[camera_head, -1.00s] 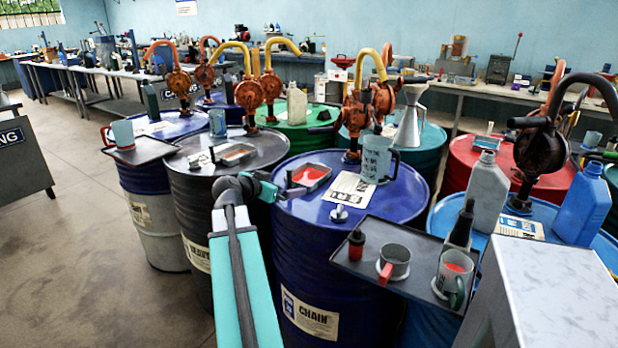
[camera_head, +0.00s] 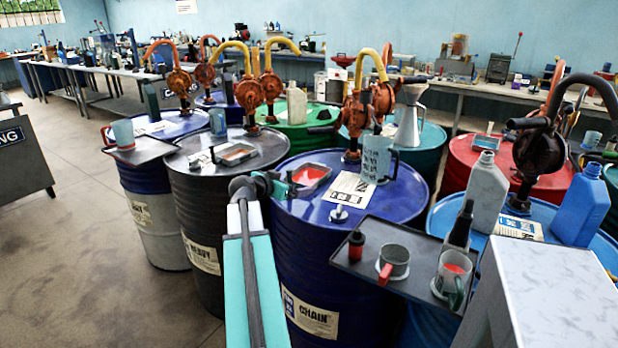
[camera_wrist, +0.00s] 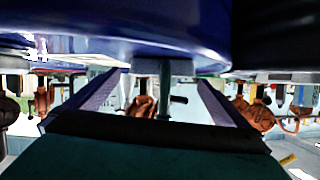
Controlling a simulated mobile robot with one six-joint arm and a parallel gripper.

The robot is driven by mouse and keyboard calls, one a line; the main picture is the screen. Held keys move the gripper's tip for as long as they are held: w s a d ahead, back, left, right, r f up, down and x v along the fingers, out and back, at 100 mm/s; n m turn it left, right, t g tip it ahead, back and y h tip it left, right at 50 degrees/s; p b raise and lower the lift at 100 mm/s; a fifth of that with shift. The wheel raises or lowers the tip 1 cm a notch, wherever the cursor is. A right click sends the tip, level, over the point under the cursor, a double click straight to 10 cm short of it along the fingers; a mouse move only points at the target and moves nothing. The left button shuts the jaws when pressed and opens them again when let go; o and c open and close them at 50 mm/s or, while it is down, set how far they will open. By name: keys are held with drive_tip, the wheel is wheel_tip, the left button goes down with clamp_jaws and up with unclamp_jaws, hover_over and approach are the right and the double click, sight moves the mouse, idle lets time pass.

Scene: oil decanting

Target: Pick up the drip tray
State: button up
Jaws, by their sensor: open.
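A shallow grey drip tray (camera_head: 311,174) with red liquid sits on top of the blue drum (camera_head: 385,205) marked CHAIN. A dark upright post (camera_head: 289,178) stands at its left end. My gripper (camera_head: 282,186) is open beside that end, low over the drum's left rim. The wrist view is upside down, with the blue drum (camera_wrist: 150,25) along its top. There my gripper's fingers (camera_wrist: 163,82) stand apart on either side of a grey post (camera_wrist: 164,78), which looks like the tray's. I cannot tell whether they touch it.
A bolt-like knob (camera_head: 339,214), a paper label (camera_head: 350,190) and a grey jug (camera_head: 378,158) are on the same drum, with a rotary pump (camera_head: 354,110) behind. Similar trays lie on the black drum (camera_head: 237,153) and red drum (camera_head: 487,142). A dark shelf (camera_head: 345,262) holds mugs at right.

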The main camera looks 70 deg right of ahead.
drive_tip(key=shift+p+x, duration=0.35)
drive_tip(key=shift+x, duration=1.8)
drive_tip(key=shift+r, duration=0.1)
drive_tip(key=c, duration=1.9)
